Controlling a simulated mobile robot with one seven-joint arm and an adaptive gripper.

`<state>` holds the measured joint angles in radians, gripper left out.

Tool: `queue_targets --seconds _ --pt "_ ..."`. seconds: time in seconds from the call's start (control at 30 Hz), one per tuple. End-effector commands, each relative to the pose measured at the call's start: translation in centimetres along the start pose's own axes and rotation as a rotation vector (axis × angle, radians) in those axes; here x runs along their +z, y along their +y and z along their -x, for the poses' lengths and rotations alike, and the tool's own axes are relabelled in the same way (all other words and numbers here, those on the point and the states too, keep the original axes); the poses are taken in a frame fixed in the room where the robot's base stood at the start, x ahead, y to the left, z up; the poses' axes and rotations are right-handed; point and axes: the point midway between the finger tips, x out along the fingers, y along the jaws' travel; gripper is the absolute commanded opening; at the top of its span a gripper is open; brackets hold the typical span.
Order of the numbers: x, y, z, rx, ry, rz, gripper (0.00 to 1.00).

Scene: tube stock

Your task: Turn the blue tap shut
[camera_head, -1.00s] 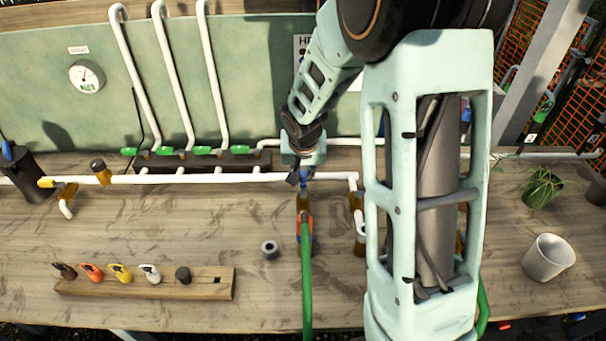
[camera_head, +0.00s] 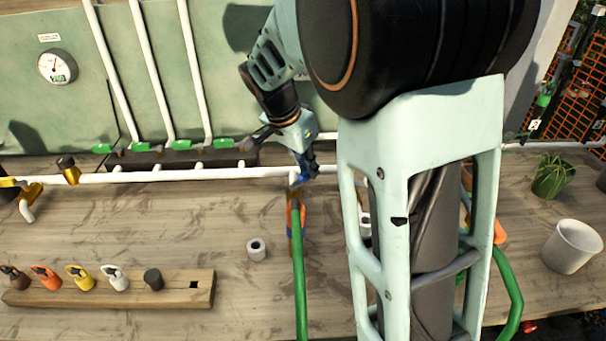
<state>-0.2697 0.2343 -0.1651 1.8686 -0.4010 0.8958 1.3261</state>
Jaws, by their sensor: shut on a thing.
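The blue tap (camera_head: 309,163) sits on the white pipe, right of the picture's middle, just above the green hose. Its handle shows as a small dark blue piece, partly hidden by my gripper. My gripper (camera_head: 301,164) reaches down to the tap from above and is shut on its blue handle. The fingertips are small and dark in this view, so the exact grip and the handle's angle are hard to read.
The white pipe (camera_head: 130,176) runs across the bench. A green hose (camera_head: 299,270) hangs below the tap. A wooden block (camera_head: 185,293) with several coloured pieces lies front left. A grey ring (camera_head: 256,249) and white cup (camera_head: 571,247) stand apart. My arm hides the bench right of the tap.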

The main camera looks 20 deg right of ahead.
Motion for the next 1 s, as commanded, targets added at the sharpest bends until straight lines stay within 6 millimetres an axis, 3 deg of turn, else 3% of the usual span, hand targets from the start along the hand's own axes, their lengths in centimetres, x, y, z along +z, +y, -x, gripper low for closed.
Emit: queue_targets --seconds 0.6,1.0 --pt "0.7 2.5 0.3 0.215 0.0 -0.516 0.0" --pt "1.2 3.2 0.6 0.292 -0.001 -0.703 0.0"
